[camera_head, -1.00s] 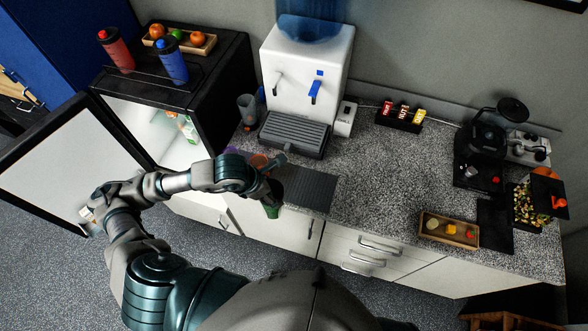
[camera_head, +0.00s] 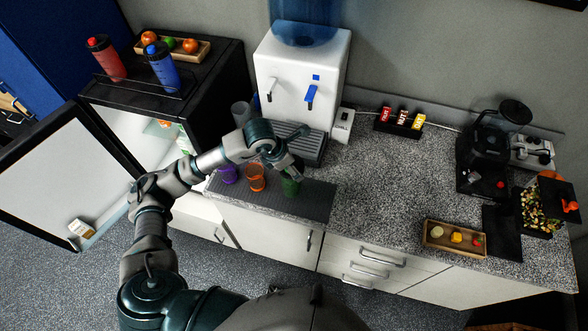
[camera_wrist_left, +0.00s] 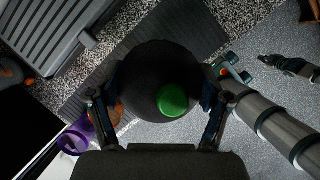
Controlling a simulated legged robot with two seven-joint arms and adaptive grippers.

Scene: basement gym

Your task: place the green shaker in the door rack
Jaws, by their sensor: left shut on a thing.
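The green shaker (camera_head: 290,187) is upright at the front of the counter, over the dark mat (camera_head: 318,207). My left gripper (camera_head: 284,163) is shut on its upper part. In the left wrist view its round black lid with a green button (camera_wrist_left: 172,100) sits between the two fingers. I cannot tell whether its base touches the mat. The fridge door (camera_head: 60,180) stands open at the left, white inside, with a small carton (camera_head: 80,228) at its lower edge. My right gripper is not in view.
An orange shaker (camera_head: 256,178) and a purple one (camera_head: 228,174) stand just left of the green shaker. The water dispenser (camera_head: 300,70) is behind. A red bottle (camera_head: 106,60), a blue bottle (camera_head: 163,68) and a fruit tray (camera_head: 198,50) are on the fridge.

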